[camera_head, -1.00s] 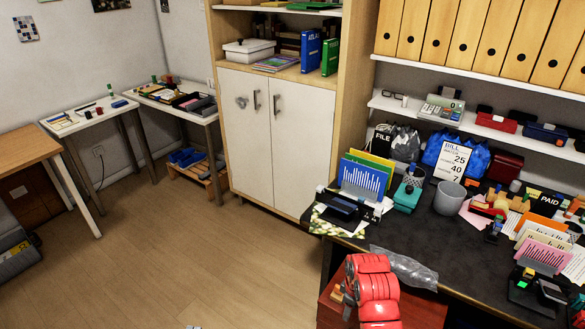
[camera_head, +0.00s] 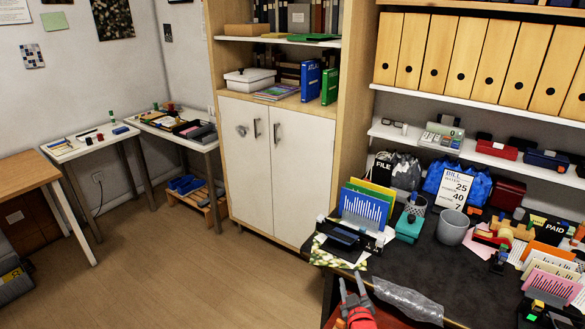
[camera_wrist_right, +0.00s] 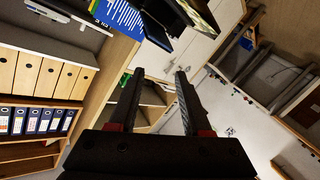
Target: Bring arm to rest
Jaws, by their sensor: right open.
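My right gripper (camera_head: 352,280) shows at the bottom edge of the head view, in front of the dark desk's front left corner. Its two grey fingers point up and are apart, with nothing seen between them. A bit of my red arm shows below it. In the right wrist view the two dark fingers (camera_wrist_right: 160,76) are spread with an empty gap. The wrist picture is strongly tilted. My left gripper is in neither view.
The dark desk (camera_head: 405,265) holds a blue card stand (camera_head: 365,209), a grey cup (camera_head: 452,227) and a clear plastic bag (camera_head: 408,299) near its front edge. A white-doored cabinet (camera_head: 246,165) stands behind. Open wooden floor (camera_head: 190,275) lies to the left.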

